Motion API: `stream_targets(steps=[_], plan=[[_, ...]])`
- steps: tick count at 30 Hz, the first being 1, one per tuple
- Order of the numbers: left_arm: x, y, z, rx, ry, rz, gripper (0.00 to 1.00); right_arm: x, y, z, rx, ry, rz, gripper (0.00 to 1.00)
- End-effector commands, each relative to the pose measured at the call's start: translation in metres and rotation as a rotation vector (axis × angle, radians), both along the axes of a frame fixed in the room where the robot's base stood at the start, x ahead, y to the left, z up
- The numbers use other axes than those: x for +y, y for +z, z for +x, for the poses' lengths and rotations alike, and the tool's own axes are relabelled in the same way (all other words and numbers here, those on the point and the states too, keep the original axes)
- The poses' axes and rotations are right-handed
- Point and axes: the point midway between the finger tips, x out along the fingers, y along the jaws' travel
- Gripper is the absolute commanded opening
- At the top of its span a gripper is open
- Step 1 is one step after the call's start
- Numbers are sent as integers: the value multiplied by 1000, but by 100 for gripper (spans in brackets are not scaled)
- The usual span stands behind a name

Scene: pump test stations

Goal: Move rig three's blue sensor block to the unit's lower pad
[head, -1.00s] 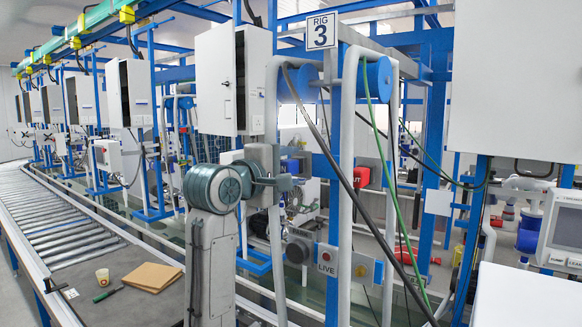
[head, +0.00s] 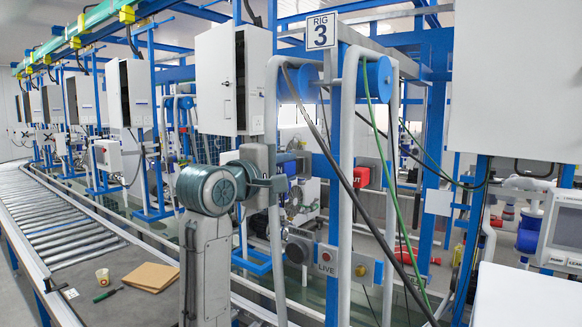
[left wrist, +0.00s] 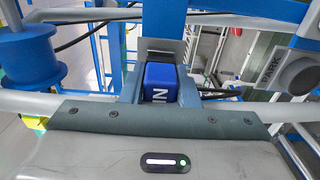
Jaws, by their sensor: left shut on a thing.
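A blue sensor block (left wrist: 161,82) with white lettering, partly readable as "IN", sits between the fingers of my left gripper (left wrist: 160,92) in the left wrist view. The gripper is shut on it. A grey metal plate (left wrist: 160,46) is just beyond the block; I cannot tell whether they touch. In the head view my left arm reaches in towards the rig under the "RIG 3" sign (head: 320,31), and the block is a small blue patch (head: 290,168) near its end. My right gripper is not in view.
Grey pipes and blue posts (head: 332,220) stand close around the arm, with a black hose and a green cable hanging at the right. A "LIVE" panel (head: 326,258) is below. A "PARK" sign (left wrist: 270,67) shows at the wrist view's right. A roller conveyor (head: 50,222) is at left.

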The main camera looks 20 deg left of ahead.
Motion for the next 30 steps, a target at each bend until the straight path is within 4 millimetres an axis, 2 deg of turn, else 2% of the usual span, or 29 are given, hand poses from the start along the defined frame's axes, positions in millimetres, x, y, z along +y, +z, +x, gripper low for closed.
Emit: stream_targets(steps=[30], plan=[[14, 0, -38, 0, 2, 1, 0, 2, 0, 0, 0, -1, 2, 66]])
